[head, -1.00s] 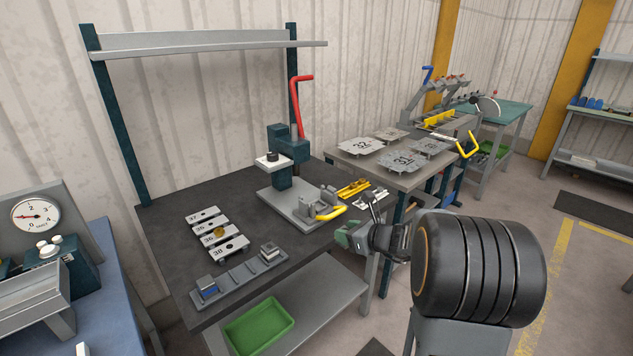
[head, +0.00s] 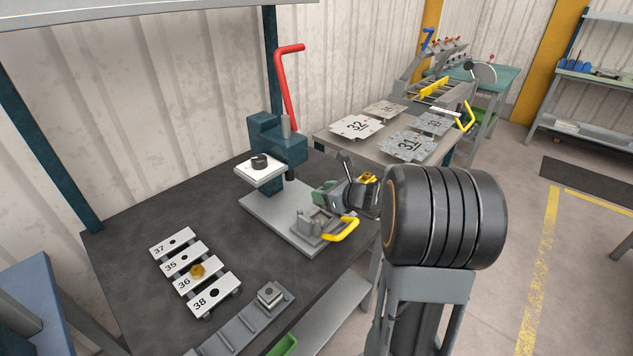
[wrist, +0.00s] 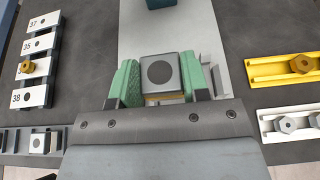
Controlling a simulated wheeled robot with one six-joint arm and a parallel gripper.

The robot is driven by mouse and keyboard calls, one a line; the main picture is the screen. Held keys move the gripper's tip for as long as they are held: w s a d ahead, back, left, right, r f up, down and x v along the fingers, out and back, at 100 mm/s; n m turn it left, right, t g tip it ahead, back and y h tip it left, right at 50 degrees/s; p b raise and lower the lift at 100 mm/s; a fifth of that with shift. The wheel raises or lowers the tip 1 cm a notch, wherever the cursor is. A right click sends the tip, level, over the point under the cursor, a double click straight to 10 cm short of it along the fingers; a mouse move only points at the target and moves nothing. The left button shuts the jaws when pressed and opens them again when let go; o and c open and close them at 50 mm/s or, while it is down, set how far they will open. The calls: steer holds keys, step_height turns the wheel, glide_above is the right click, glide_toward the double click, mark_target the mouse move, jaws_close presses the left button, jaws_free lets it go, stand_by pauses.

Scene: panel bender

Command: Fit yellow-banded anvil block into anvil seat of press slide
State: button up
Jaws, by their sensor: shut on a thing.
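The yellow-banded anvil block (wrist: 160,72) is a grey block with a dark round spot on top and a yellow band at its lower edge. In the wrist view my gripper (wrist: 158,82) is shut on it, with green pads at its left and right. In the head view my gripper (head: 322,196) is above the front of the press base, and the block is hidden. The grey slide (head: 313,226) with a yellow handle (head: 341,232) is just below my gripper. I cannot tell whether the block touches the slide; its seat is hidden in the wrist view.
The teal press (head: 275,143) with a red lever (head: 288,85) stands behind. Numbered plates (head: 196,272) and a tray (head: 240,326) with a grey block (head: 269,295) are at left. A yellow rail (wrist: 285,67) lies right of the base. Dark bench top is free between plates and press.

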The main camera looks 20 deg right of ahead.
mark_target(327, 224)
steer(key=shift+w+f, duration=0.1)
steer(key=shift+w, duration=0.15)
steer(key=shift+f+b, duration=2.7)
steer(key=shift+f, duration=0.3)
steer(key=shift+s+a, duration=0.1)
steer(key=shift+s+f+b, duration=0.15)
steer(key=shift+f+b, duration=0.25)
steer(key=shift+f, duration=0.15)
steer(key=o, duration=1.2)
steer(key=shift+f, duration=0.1)
steer(key=shift+s, duration=0.1)
steer(key=shift+s+d+r, duration=0.3)
steer(key=shift+s+r, duration=0.05)
steer(key=shift+s, duration=0.05)
steer(key=v, duration=0.4)
steer(key=p+v, duration=0.1)
steer(key=v, duration=0.7)
steer(key=shift+s+d+r, duration=0.1)
steer(key=shift+s+r, duration=0.05)
steer(key=shift+r, duration=0.45)
